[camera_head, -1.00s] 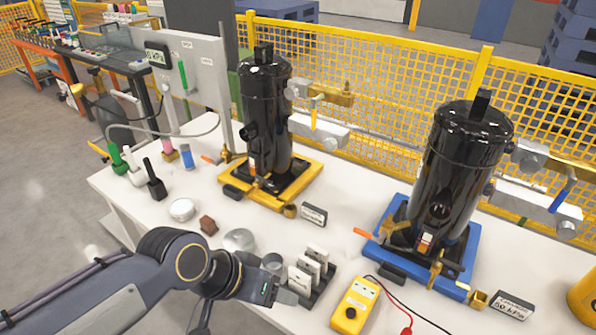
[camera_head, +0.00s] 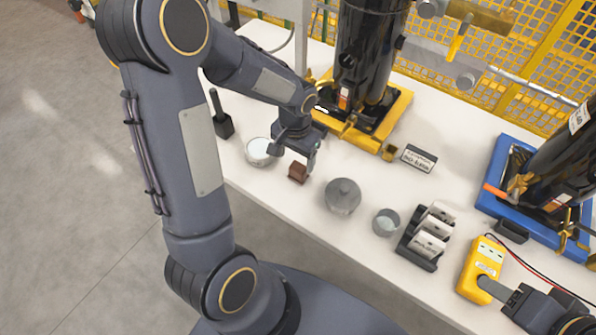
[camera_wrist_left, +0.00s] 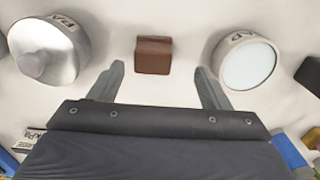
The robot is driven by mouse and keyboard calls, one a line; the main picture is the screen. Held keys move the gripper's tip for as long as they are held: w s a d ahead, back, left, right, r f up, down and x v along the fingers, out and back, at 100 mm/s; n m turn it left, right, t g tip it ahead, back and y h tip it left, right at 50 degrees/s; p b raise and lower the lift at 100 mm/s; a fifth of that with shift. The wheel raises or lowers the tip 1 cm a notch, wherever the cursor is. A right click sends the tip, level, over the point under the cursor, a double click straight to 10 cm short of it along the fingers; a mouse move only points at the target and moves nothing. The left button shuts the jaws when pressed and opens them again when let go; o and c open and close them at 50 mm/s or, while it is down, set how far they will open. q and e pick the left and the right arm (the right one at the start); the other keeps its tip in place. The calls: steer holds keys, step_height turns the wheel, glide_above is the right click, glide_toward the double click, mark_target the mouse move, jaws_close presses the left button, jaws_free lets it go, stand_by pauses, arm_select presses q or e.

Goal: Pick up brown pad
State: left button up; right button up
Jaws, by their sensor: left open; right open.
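The brown pad (camera_head: 298,172) is a small block on the white table, between a white-topped round tin and a grey lidded pot. My left gripper (camera_head: 294,157) is open and empty, pointing down just above and behind the pad. In the left wrist view, the pad (camera_wrist_left: 153,55) lies ahead of the open fingers (camera_wrist_left: 160,76), roughly centred in the gap between them. No contact shows. My right gripper (camera_head: 492,288) is open at the lower right, over the yellow meter; its fingertips are hard to make out.
The white-topped tin (camera_head: 261,151) and grey pot (camera_head: 343,195) flank the pad closely. A small metal cup (camera_head: 386,222), a black rack (camera_head: 418,252) and the yellow meter (camera_head: 478,262) stand to the right. A black compressor on a yellow base (camera_head: 392,129) stands behind.

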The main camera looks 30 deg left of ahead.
mark_target(298, 167)
arm_select(q)
steer(key=f, duration=0.5)
steer(key=shift+d+f, duration=0.2)
steer(key=shift+d, duration=0.2)
steer(key=c, duration=1.1)
steer(key=shift+r, duration=0.2)
